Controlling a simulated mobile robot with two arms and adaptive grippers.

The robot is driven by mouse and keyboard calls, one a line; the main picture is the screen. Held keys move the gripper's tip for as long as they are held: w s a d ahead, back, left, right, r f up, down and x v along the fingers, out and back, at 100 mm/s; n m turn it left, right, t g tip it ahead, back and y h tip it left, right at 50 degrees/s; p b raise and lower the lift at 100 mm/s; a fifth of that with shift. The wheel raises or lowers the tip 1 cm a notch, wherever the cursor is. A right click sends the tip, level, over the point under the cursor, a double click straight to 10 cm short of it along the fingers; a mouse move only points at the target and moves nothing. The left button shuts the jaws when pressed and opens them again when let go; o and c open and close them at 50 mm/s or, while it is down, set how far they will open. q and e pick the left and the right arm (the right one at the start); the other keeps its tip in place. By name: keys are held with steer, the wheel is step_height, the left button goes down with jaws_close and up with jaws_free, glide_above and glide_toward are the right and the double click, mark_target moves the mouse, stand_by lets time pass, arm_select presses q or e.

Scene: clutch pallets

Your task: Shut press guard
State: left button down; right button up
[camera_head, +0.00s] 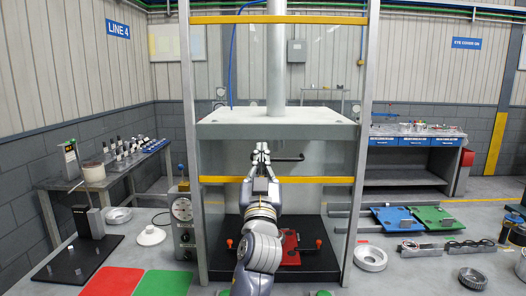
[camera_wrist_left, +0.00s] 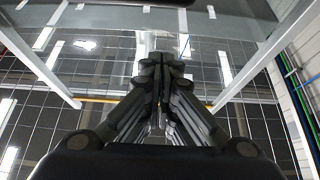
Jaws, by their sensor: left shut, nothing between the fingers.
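The press guard is a clear panel edged by an upper yellow bar (camera_head: 260,19) and a lower yellow bar (camera_head: 320,180). It is raised, with the space below the lower bar open. A black handle (camera_head: 290,158) is on the panel just above the lower bar. My left gripper (camera_head: 261,147) is in front of the panel, at the left end of the handle. Whether it touches the handle is unclear. In the left wrist view the fingers (camera_wrist_left: 160,62) are together and empty. My right gripper is in neither view.
Grey posts (camera_head: 360,130) flank the guard. The black press bed (camera_head: 325,262) below carries a red fixture (camera_head: 290,248). Blue (camera_head: 395,220) and green (camera_head: 435,217) pallets lie to the right, with metal rings nearby.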

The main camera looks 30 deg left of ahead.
arm_select(q)
steer(key=shift+w+a+f+p, duration=0.25)
steer(key=shift+w+a, duration=0.15)
steer(key=shift+w, duration=0.3)
steer(key=shift+w+a+f+p, duration=0.2)
steer(key=shift+w+a, duration=0.25)
steer(key=shift+w, duration=0.3)
steer(key=shift+w+a+f+p, duration=0.25)
steer(key=shift+w+a, duration=0.15)
steer(key=shift+w, duration=0.3)
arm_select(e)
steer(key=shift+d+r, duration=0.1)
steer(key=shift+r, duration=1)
